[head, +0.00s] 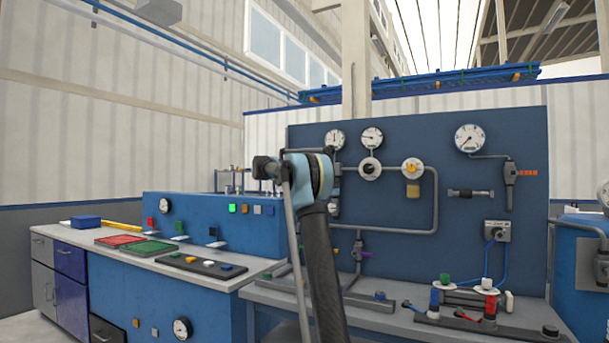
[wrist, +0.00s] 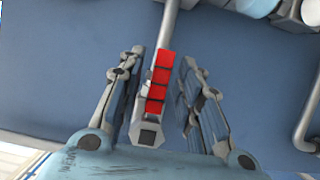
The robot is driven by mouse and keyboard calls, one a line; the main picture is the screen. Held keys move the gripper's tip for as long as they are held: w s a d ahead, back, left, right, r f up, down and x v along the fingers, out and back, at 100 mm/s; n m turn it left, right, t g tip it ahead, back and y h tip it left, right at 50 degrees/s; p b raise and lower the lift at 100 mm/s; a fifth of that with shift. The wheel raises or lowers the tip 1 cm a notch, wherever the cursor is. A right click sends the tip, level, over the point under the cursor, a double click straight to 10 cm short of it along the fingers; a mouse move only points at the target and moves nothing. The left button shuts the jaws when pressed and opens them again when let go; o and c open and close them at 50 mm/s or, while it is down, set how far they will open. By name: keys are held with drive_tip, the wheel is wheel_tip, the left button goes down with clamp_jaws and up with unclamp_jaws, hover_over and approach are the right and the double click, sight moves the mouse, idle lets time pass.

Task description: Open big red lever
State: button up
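In the wrist view a red lever (wrist: 160,82) with dark bands lies between the two fingers of my gripper (wrist: 162,57). A grey valve body (wrist: 148,130) is at its lower end, and a grey pipe runs up behind it. The fingers are spread on either side, with gaps showing between each finger and the lever. I cannot tell how deep the lever sits between them. In the head view my arm hides the gripper and this lever. A separate orange-red handle (head: 527,173) on a grey valve shows at the right of the blue panel.
The blue panel (head: 460,220) carries gauges, pipes and valves. A grey bench (head: 390,318) in front holds fittings with red, white and blue parts. A blue console (head: 205,257) stands to the left on a white-topped counter. Grey pipes run close to the gripper in the wrist view.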

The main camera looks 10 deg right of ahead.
drive_tip(key=shift+d, duration=0.15)
drive_tip(key=v, duration=1.2)
drive_tip(key=shift+w+f, duration=0.1)
drive_tip(key=s+d+f+m+g+y, duration=0.15)
drive_tip(key=s+d+f, duration=0.25)
drive_tip(key=s+f, duration=0.5)
drive_tip(key=s+d+f+m+g+y, duration=0.1)
drive_tip(key=s+d+f+g+y, duration=0.3)
drive_tip(key=s, duration=0.8)
drive_tip(key=s+d+f+m+t+y, duration=0.1)
drive_tip(key=s+d+f, duration=0.2)
drive_tip(key=s+f, duration=0.65)
drive_tip(key=s+a+f+y, duration=0.3)
drive_tip(key=s+f, duration=0.7)
drive_tip(key=s+a+f+m+g+y, duration=0.1)
drive_tip(key=s+a+f+y, duration=0.2)
drive_tip(key=s+f, duration=0.7)
drive_tip(key=s+a+f+m+g+y, duration=0.1)
drive_tip(key=s+a+f+y, duration=0.2)
drive_tip(key=s+f, duration=0.8)
drive_tip(key=shift+s+a, duration=0.3)
drive_tip(key=shift+s, duration=0.45)
drive_tip(key=shift+m, duration=0.25)
